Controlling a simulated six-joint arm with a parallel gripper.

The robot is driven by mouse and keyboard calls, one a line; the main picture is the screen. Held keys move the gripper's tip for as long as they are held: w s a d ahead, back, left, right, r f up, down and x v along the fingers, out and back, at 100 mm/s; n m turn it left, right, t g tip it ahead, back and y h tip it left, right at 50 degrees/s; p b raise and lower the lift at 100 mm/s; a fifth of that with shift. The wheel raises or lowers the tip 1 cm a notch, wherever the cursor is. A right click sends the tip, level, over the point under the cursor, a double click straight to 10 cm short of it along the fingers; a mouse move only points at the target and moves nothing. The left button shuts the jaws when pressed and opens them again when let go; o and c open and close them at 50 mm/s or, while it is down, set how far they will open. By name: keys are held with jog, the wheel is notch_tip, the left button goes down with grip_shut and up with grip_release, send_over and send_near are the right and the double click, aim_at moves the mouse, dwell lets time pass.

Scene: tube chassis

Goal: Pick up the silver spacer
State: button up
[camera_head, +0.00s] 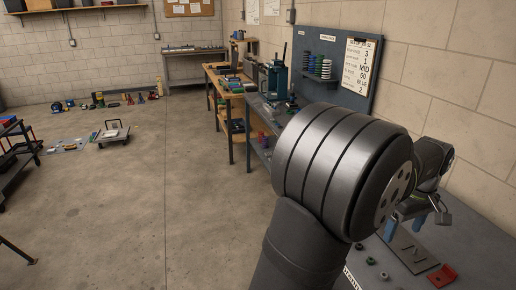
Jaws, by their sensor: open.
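My gripper (425,208) is at the right, past the large dark arm link, over a grey bench top (389,252). Its jaws are open, and I see nothing between them. Several small ring-shaped parts lie on the bench below and left of it: a dark ring (358,246), a green ring (371,261) and a dull ring (385,275). I cannot tell whether one of these is the silver spacer. My arm hides part of the bench.
A dark plate (410,254) and a red block (441,276) lie on the bench. Blue posts (390,229) stand under the gripper. A pegboard (331,40) with stacked rings and a clipboard (357,72) is behind.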

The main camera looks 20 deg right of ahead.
jog(key=c, duration=0.6)
jog(key=m, duration=2.1)
send_near(383, 277)
jog(key=f, duration=0.5)
jog(key=d+f, duration=0.1)
jog(key=f, duration=0.2)
jog(key=shift+w+f, duration=0.2)
jog(key=shift+w, duration=0.05)
